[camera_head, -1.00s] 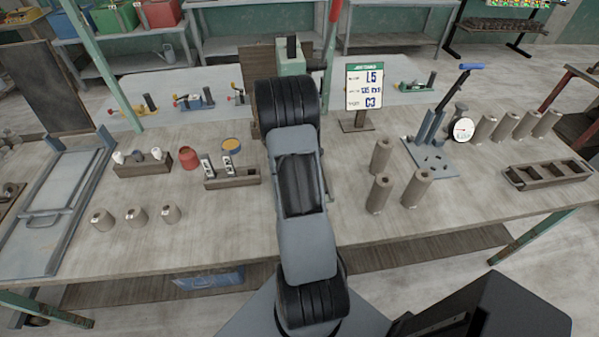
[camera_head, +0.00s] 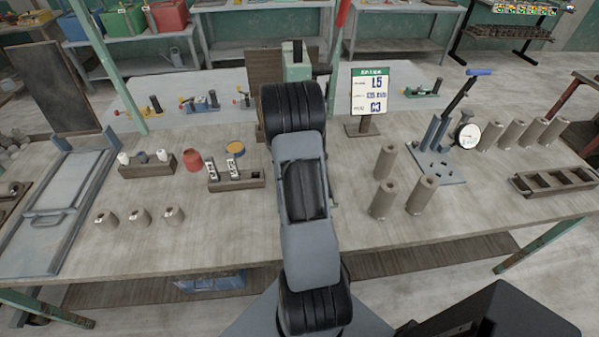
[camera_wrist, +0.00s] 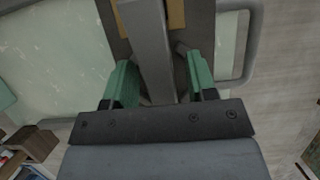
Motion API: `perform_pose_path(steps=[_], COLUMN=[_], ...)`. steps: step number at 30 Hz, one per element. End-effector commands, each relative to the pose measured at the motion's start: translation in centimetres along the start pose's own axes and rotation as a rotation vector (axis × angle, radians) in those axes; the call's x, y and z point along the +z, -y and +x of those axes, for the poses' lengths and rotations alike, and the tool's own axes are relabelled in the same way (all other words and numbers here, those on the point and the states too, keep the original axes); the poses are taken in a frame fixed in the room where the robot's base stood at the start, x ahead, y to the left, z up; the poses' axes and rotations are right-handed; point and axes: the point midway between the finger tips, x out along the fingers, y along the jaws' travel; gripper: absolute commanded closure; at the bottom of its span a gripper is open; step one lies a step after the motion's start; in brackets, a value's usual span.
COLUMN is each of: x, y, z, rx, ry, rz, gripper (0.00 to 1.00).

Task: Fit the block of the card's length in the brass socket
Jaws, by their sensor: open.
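The card (camera_head: 370,91) stands upright at the back of the table; its large lines read L5 and C3, and the middle line is too small to read surely. Three taller tan holed blocks stand right of my arm: a rear one (camera_head: 385,163), a front left one (camera_head: 383,199) and a front right one (camera_head: 421,194). I cannot pick out the brass socket. My gripper (camera_wrist: 157,60) is open, its green fingers either side of a grey bar (camera_wrist: 153,45); contact is unclear. My arm hides it in the head view.
A grey fixture (camera_head: 440,168) with posts and a dial (camera_head: 467,136) stands right, before several more tan blocks (camera_head: 512,135). A compartmented wooden tray (camera_head: 550,182) lies far right. A red cup (camera_head: 193,160) and wooden racks stand left. The right front table is clear.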

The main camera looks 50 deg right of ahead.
Motion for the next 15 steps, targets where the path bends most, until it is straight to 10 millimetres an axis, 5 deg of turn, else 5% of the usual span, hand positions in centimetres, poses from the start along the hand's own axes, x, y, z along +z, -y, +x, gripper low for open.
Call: perform_pose_path(steps=[15], x=[-0.2], y=[-0.1], z=[-9.3], rx=[0.006], ry=[-0.001], rz=[-0.001], gripper=[0.48])
